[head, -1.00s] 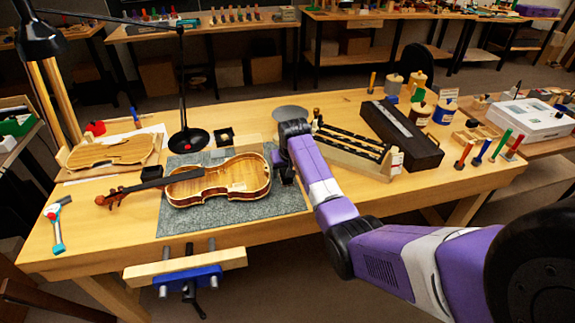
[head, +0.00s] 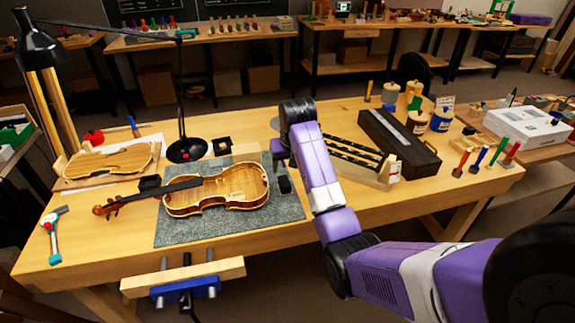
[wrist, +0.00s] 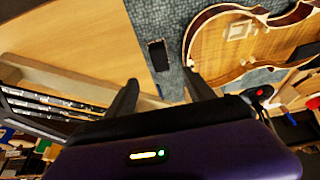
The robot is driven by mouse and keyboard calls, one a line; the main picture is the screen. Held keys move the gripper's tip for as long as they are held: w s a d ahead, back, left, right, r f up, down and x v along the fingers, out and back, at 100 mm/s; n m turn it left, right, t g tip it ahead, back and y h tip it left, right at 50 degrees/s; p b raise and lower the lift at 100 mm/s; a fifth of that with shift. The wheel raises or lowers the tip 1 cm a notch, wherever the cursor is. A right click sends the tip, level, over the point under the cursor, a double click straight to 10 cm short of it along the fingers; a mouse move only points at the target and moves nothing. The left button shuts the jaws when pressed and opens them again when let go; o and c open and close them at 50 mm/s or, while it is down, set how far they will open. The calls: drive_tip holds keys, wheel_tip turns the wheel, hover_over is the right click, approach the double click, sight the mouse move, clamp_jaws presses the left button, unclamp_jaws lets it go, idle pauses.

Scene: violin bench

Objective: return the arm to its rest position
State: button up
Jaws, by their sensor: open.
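My purple arm (head: 320,175) reaches over the bench from the right. My gripper (wrist: 160,90) is open in the wrist view, with its two dark fingers apart and nothing between them. In the head view it is partly hidden behind my wrist, above the right edge of the grey mat. A small black block (wrist: 158,55) lies on the mat beyond the fingers; it also shows in the head view (head: 284,185). The violin (head: 225,190) lies on the mat to the left of my gripper, and its body shows in the wrist view (wrist: 230,45).
A rack of dark rods (head: 350,155) and a long dark box (head: 400,140) stand close to the right of my arm. A black lamp (head: 186,150) stands behind the violin. A vise (head: 185,280) juts from the front edge. The bench front right is bare.

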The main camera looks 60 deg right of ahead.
idle(0.4)
drive_tip(key=w+d+r+t+h, duration=0.3)
drive_tip(key=w+r+t+h, duration=0.15)
drive_tip(key=w+r, duration=0.2)
drive_tip(key=s+a+f+n+t, duration=0.1)
drive_tip(key=s+a+n+t, duration=0.2)
drive_tip(key=a, duration=0.8)
drive_tip(key=s+a+f+n+t, duration=0.1)
drive_tip(key=s+a+t, duration=0.25)
drive_tip(key=a, duration=0.75)
drive_tip(key=s+a+n+y, duration=0.6)
drive_tip(key=s+a+y, duration=0.2)
drive_tip(key=s+a, duration=1.6)
drive_tip(key=s, duration=0.3)
drive_tip(key=shift+s+a+r+t, duration=0.15)
drive_tip(key=shift+a+r+t, duration=0.05)
drive_tip(key=shift+a+t, duration=0.2)
